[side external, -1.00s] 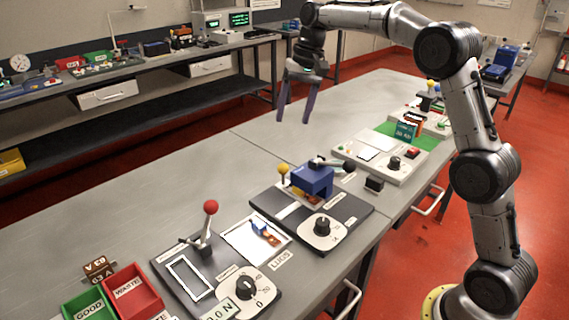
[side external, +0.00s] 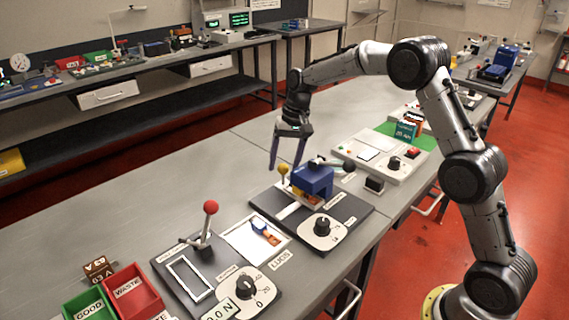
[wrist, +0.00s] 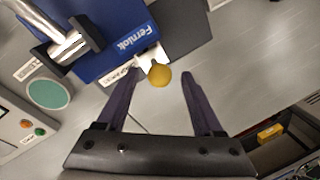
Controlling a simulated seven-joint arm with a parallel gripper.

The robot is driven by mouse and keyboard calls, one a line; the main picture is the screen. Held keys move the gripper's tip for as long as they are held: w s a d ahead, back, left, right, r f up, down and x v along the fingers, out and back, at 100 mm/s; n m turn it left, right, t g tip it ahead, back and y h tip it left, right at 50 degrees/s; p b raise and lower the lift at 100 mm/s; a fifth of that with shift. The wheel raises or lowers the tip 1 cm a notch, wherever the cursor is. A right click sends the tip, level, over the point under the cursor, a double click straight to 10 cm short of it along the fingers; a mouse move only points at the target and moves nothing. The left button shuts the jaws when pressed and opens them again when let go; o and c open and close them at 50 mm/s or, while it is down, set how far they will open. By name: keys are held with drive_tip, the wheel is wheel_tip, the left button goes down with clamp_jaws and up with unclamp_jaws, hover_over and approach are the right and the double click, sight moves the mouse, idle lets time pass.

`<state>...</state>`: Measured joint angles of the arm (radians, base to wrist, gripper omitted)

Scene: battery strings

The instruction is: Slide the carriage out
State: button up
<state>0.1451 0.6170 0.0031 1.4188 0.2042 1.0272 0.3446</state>
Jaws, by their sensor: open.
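A blue machine head (side external: 313,180) marked "Fernlok" stands on a dark base plate (side external: 345,212); its blue housing also shows in the wrist view (wrist: 115,35). A yellow ball knob (side external: 283,169) sits at its left side on a pale piece, and the knob shows in the wrist view (wrist: 159,75). Which part is the carriage I cannot tell for sure; the knob appears to belong to it. My gripper (side external: 285,168) is open above and around the knob. In the wrist view the knob lies between and just beyond the fingertips (wrist: 160,75), without visible contact.
A black dial (side external: 322,226) is in front of the blue head. A lever with a red ball (side external: 210,207) stands to the left. A control panel (side external: 352,148) lies behind to the right. The bench left of my gripper (side external: 180,185) is clear.

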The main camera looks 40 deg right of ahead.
drive_tip(key=shift+f, duration=0.3)
clamp_jaws()
idle(1.3)
